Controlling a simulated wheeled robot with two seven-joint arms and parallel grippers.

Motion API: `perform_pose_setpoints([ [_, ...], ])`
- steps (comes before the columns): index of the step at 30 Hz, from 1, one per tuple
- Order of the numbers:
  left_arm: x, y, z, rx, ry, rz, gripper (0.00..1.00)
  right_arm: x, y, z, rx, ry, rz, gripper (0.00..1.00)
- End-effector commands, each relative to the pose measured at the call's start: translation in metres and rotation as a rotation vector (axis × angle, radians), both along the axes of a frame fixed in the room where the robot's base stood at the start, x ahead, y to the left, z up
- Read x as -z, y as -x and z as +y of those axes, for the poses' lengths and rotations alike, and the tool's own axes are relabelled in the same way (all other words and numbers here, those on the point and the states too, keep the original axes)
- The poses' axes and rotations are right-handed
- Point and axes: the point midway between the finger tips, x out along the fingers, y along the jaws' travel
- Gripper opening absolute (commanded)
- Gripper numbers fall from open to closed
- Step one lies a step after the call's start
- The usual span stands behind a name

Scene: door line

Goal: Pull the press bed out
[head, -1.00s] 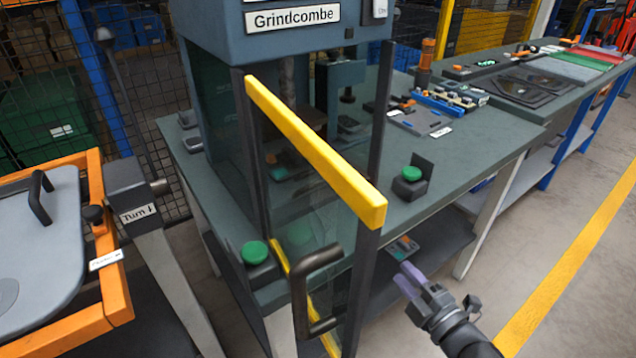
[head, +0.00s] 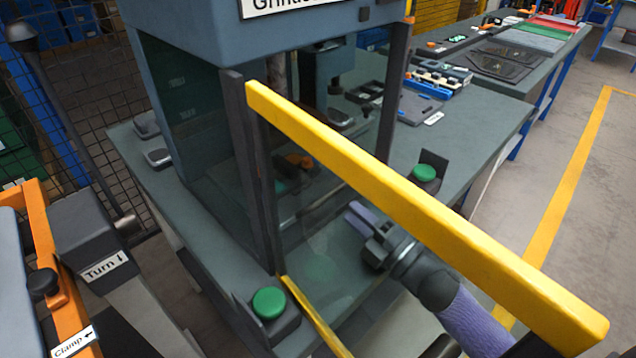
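The press (head: 285,30) is a blue-grey cabinet with a cut-off name plate. Its door has a yellow top bar (head: 400,205) that runs from the press front out to the lower right, and a clear pane below. The press bed cannot be made out clearly; dark and orange parts (head: 297,162) show dimly through glass inside the press. My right gripper (head: 357,217), with purple fingers, is below the yellow bar in the area of the pane and points towards the press. Nothing is seen in it; its finger gap is unclear. My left gripper is not in view.
Green buttons stand at the front (head: 269,303) and right (head: 424,173) of the press table (head: 480,145). A post labelled "Turn" (head: 90,235) and an orange frame labelled "Clamp" (head: 50,285) are at left. Floor is free at right.

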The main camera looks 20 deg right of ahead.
Motion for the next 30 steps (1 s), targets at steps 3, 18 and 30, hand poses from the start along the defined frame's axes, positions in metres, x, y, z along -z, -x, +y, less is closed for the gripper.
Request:
perform_pose_setpoints([
  [3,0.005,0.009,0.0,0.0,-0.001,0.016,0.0,-0.004,-0.024,0.008,-0.001,0.002,-0.004,0.35],
  [18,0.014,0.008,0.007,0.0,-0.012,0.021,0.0,-0.016,-0.077,0.027,0.0,0.0,0.001,0.35],
  [30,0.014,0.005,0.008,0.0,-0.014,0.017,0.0,-0.016,-0.076,0.027,0.001,0.0,0.001,0.0],
])
